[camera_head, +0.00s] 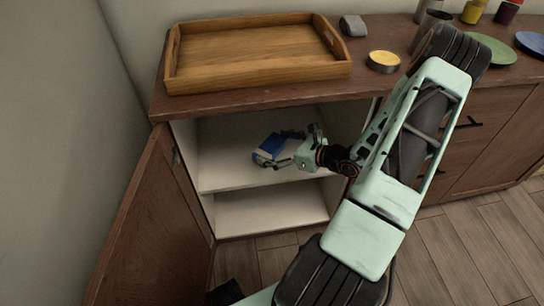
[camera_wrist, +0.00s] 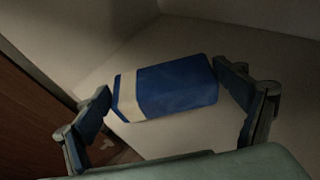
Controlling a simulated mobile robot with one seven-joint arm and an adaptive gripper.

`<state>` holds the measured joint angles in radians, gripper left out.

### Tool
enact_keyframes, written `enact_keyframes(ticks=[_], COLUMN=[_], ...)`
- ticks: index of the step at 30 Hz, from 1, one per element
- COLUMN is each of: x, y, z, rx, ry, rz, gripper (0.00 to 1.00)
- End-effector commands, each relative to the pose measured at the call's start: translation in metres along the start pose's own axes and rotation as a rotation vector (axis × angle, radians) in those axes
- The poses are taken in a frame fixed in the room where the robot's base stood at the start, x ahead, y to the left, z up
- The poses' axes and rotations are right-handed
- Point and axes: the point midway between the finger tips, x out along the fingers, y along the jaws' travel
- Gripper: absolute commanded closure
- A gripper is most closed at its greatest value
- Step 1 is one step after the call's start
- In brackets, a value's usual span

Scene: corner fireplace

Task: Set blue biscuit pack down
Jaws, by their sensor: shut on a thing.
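The blue biscuit pack (camera_head: 268,146) is inside the open cabinet, over the upper white shelf (camera_head: 225,172). My gripper (camera_head: 276,148) reaches in from the right and is shut on the pack. In the wrist view, the pack (camera_wrist: 175,86) is blue with a pale band at its left end. It lies between the two fingers of my gripper (camera_wrist: 163,82), one at each end. I cannot tell whether the underside of the pack touches the shelf.
The cabinet door (camera_head: 142,225) hangs open at the left. A lower shelf (camera_head: 270,210) is empty. On the countertop stand a wooden tray (camera_head: 250,88), a yellow-topped tin (camera_head: 384,61), a grey object (camera_head: 353,26) and a green plate (camera_head: 492,48). The upper shelf is otherwise bare.

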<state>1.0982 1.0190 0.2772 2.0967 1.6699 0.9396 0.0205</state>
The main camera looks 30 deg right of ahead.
Motion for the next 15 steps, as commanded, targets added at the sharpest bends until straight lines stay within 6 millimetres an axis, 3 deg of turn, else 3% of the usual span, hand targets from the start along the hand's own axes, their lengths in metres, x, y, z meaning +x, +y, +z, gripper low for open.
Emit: enact_keyframes(ticks=[5, 10, 15], x=[0.014, 0.023, 0.024], y=[-0.003, -0.003, -0.003], z=[-0.008, -0.033, -0.034], rx=[0.001, 0.002, 0.0], ry=[-0.002, -0.002, -0.002], rz=[0.001, 0.0, -0.001], gripper=[0.38, 0.38, 0.38])
